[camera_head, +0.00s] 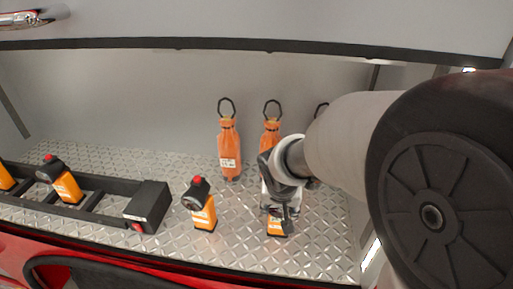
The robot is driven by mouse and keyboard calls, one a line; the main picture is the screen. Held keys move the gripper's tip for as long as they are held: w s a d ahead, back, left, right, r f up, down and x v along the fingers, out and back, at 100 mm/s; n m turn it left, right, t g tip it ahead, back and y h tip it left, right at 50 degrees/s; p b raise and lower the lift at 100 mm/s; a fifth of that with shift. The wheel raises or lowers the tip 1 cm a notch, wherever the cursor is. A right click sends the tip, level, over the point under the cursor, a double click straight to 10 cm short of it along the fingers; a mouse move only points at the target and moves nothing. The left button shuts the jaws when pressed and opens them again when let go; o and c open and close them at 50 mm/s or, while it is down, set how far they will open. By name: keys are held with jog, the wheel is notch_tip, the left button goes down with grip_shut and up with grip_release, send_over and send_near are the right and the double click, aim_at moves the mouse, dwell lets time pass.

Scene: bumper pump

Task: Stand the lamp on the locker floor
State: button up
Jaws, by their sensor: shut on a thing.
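My gripper (278,203) points down into the locker and is shut on an orange lamp (277,226). Only the lower part of this lamp shows below the fingers; the gripper hides its top. I cannot tell whether its base touches the diamond-plate locker floor (245,253). A second orange lamp (204,213), with a black head and a red top button, stands on the floor to the left. Another such lamp (67,187) sits tilted in the black rack (108,187), and one more (6,178) is partly cut off at the left edge.
Orange bottle-like items with dark loops stand near the back wall: one at left (229,148), one partly behind my gripper (270,134). A third loop shows behind my arm. A black box (148,204) ends the rack. The floor between the standing lamp and the gripper is clear.

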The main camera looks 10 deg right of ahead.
jog(key=shift+r, duration=0.1)
jog(key=o, duration=1.5)
jog(key=shift+s+r, duration=0.1)
jog(key=shift+r, duration=0.25)
jog(key=v, duration=1.1)
jog(key=s+d+n+y, duration=0.1)
jog(key=s+n, duration=0.2)
jog(key=s, duration=1.4)
jog(key=shift+s+d+r+n+p, duration=0.15)
jog(key=shift+s+d+n+p, duration=0.05)
jog(key=shift+n+p, duration=0.1)
